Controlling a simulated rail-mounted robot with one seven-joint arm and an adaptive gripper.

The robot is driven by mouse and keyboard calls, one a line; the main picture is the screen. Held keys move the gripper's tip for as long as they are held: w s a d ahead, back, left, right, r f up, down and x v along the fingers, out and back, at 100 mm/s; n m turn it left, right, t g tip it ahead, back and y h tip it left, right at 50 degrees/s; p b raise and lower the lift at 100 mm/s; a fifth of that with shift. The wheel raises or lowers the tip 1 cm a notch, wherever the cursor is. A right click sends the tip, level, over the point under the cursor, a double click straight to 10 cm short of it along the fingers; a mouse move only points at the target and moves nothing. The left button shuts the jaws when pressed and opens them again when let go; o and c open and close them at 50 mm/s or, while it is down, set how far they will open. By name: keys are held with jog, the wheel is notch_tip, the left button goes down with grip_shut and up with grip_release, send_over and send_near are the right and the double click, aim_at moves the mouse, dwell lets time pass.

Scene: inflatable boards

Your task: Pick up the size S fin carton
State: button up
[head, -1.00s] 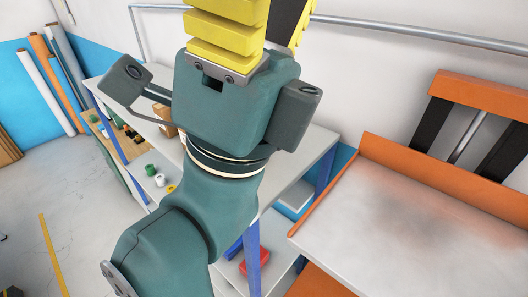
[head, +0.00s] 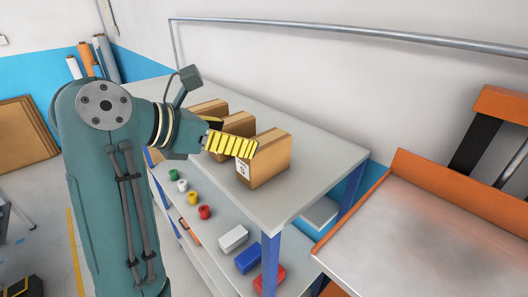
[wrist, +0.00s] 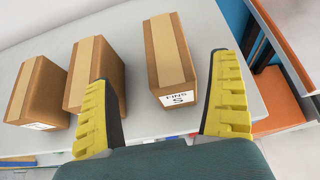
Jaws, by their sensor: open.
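The size S fin carton (wrist: 170,60) is a brown box with a tape strip and a white label reading "FINS S" in the wrist view. In the head view the S carton (head: 270,160) stands nearest the shelf's right end, its label (head: 243,168) partly beside my yellow finger. My gripper (head: 245,148) is open, its ridged yellow fingers at the carton's labelled side. In the wrist view the gripper (wrist: 165,115) has the carton in line with the gap between its fingers, apart from both. Whether the fingers reach past its front face is unclear.
Two similar cartons (wrist: 95,70) (wrist: 37,92) stand left of it on the grey shelf top (head: 325,165); the nearer one lies close behind my left finger. A lower shelf holds coloured rolls (head: 204,212) and small boxes (head: 248,258). An orange-edged bench (head: 400,250) stands at right.

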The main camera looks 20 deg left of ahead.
aim_at(263, 141)
jog(key=p+x, duration=0.1)
jog(key=x, duration=0.2)
jog(key=d+p+x, duration=0.1)
jog(key=x, duration=0.3)
jog(key=shift+w+d+r+p, duration=0.1)
jog(key=shift+w+p, duration=0.1)
jog(key=shift+p, duration=0.2)
jog(key=shift+w+f, duration=0.2)
jog(key=shift+f, duration=0.1)
jog(key=shift+r, duration=0.1)
jog(key=c, duration=1.3)
